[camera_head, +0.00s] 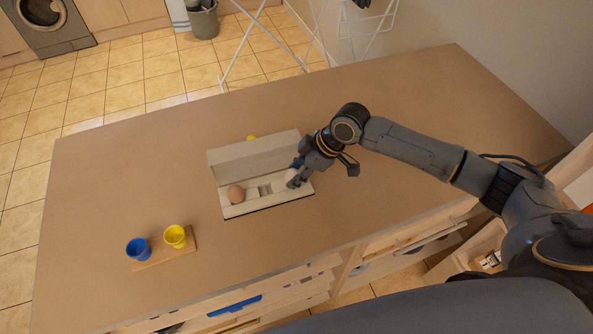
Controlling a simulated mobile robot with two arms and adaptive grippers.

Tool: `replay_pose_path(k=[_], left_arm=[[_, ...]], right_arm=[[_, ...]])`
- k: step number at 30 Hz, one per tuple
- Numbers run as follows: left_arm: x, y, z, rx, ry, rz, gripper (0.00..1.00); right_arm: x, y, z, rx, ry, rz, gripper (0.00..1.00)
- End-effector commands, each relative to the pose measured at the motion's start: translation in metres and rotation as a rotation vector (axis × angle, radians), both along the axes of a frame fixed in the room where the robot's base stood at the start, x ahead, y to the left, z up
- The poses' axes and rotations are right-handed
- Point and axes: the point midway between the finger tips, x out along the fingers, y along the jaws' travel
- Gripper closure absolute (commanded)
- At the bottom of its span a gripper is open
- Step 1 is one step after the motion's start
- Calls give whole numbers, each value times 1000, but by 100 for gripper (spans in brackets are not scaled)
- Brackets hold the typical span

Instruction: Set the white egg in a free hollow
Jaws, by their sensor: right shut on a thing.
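The egg box (240,152) lies open on the table, its lid raised at the back. A brown egg (236,194) sits in the hollow at the left end. A middle hollow (265,190) looks empty. My right gripper (295,178) is at the right end of the box, shut on the white egg (292,175). The gripper's fingers partly cover the egg, and I cannot tell whether it touches the box. My left gripper is not in view.
A blue cup (138,249) and a yellow cup (175,236) stand on a small wooden board (163,258) at the front left. The table (110,200) is otherwise clear. Open drawers (240,300) jut out below its front edge.

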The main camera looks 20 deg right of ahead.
Motion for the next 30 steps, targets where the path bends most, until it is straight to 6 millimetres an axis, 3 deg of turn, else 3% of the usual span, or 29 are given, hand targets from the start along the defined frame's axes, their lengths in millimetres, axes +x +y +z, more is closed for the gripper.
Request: replay_pose_path(k=[12,13,16,23,26,30], left_arm=[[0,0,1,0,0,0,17],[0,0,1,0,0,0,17],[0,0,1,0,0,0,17],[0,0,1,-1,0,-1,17],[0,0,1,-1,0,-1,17],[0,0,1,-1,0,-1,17]], right_arm=[[0,0,-5,0,0,0,72],[0,0,-5,0,0,1,57],[0,0,-5,0,0,1,37],[0,0,-5,0,0,0,35],[0,0,-5,0,0,0,16],[0,0,-5,0,0,0,16]])
